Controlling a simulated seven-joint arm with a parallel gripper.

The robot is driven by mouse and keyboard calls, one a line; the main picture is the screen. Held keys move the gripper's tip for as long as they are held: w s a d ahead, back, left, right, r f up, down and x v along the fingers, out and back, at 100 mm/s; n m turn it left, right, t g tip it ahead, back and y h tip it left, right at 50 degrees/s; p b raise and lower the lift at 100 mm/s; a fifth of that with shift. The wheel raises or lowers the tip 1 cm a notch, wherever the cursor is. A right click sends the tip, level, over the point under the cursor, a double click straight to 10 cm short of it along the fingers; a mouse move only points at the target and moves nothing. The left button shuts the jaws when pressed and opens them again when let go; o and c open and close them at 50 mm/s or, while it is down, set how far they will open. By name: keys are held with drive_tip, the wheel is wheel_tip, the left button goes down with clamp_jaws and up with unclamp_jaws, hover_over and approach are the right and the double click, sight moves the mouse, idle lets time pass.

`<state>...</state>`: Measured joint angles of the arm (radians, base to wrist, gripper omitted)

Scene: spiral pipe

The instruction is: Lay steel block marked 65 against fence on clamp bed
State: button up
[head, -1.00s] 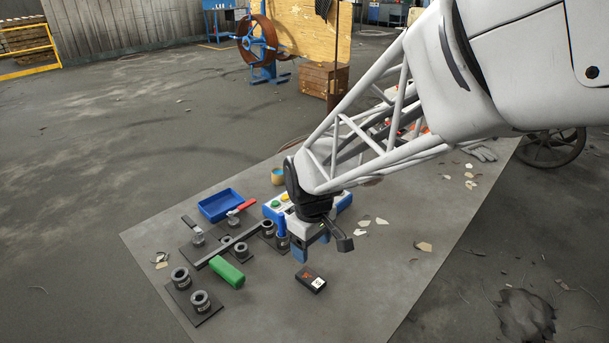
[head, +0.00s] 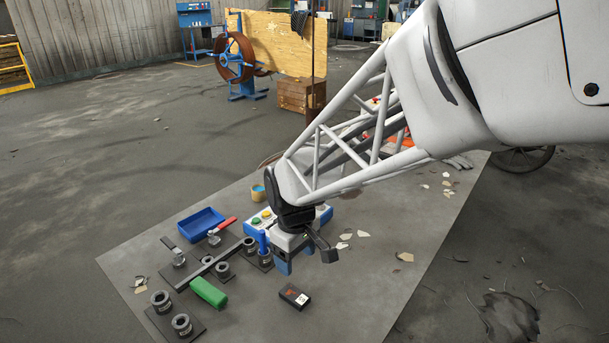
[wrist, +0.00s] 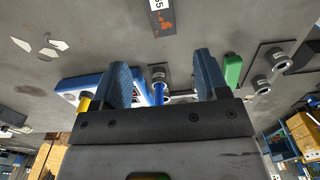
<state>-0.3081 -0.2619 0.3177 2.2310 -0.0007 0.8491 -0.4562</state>
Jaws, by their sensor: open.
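The steel block (head: 294,297) is dark with a white label and a reddish patch. It lies flat on the grey mat, in front of and slightly right of my gripper. In the wrist view the block (wrist: 162,18) is at the top edge, its number partly cut off. My gripper (head: 283,268) is open and empty above the mat, its blue fingers apart; in the wrist view they (wrist: 162,62) frame no held object. The clamp bed appears to be the dark assembly with a long diagonal bar (head: 205,271), probably the fence, left of my gripper.
A green block (head: 208,292) lies beside the bar. Dark plates with round fittings (head: 182,322), red-handled clamp (head: 222,231), blue tray (head: 201,224) and blue-white button box (head: 258,219) crowd the left and back. Pale chips (head: 345,240) lie right; the mat around the block is mostly clear.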

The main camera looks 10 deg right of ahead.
drive_tip(key=s+d+r+m+t, duration=0.1)
drive_tip(key=s+d+r+m, duration=0.3)
drive_tip(key=s+d, duration=0.3)
drive_tip(key=s+d+r+m+t, duration=0.1)
drive_tip(key=s+d+r+m, duration=0.4)
drive_tip(key=s+d, duration=0.3)
drive_tip(key=shift+s+r+t, duration=0.3)
drive_tip(key=shift+s+r, duration=0.4)
drive_tip(key=shift+s, duration=0.1)
drive_tip(key=o, duration=0.6)
drive_tip(key=shift+w, duration=0.15)
